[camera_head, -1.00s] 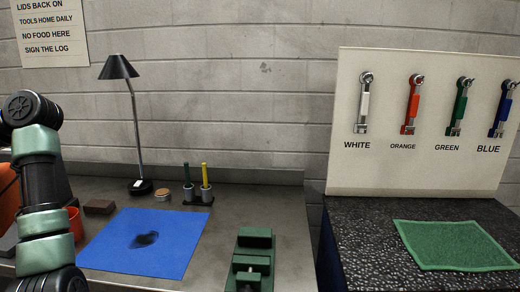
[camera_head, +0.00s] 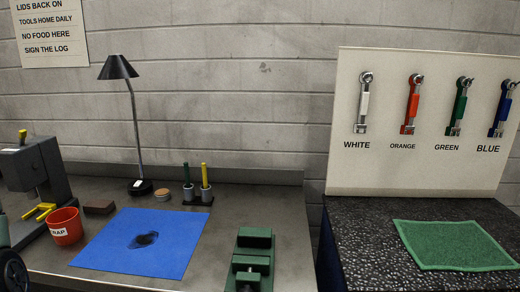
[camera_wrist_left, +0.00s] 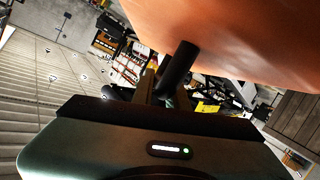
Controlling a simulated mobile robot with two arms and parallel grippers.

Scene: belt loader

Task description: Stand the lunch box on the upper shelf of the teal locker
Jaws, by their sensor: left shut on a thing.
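An orange body, which looks like the lunch box (camera_wrist_left: 235,35), fills the upper right of the left wrist view, very close to the camera. A dark bar (camera_wrist_left: 178,68) joins its underside in the picture, like a handle. My left gripper (camera_wrist_left: 163,92) is shut on it there; the fingertips are dark and hard to make out. In the head view only a piece of my left arm shows at the lower left edge, and the lunch box is out of sight. I cannot make out the teal locker in either view. My right gripper is not in view.
A workbench holds a drill press (camera_head: 35,175), a red pot (camera_head: 65,226), a blue mat (camera_head: 142,243), a lamp (camera_head: 133,120), a pen holder (camera_head: 198,196) and a green vise (camera_head: 252,262). A speckled counter (camera_head: 365,245) with a green mat (camera_head: 455,245) stands at right, below a wrench board (camera_head: 430,150).

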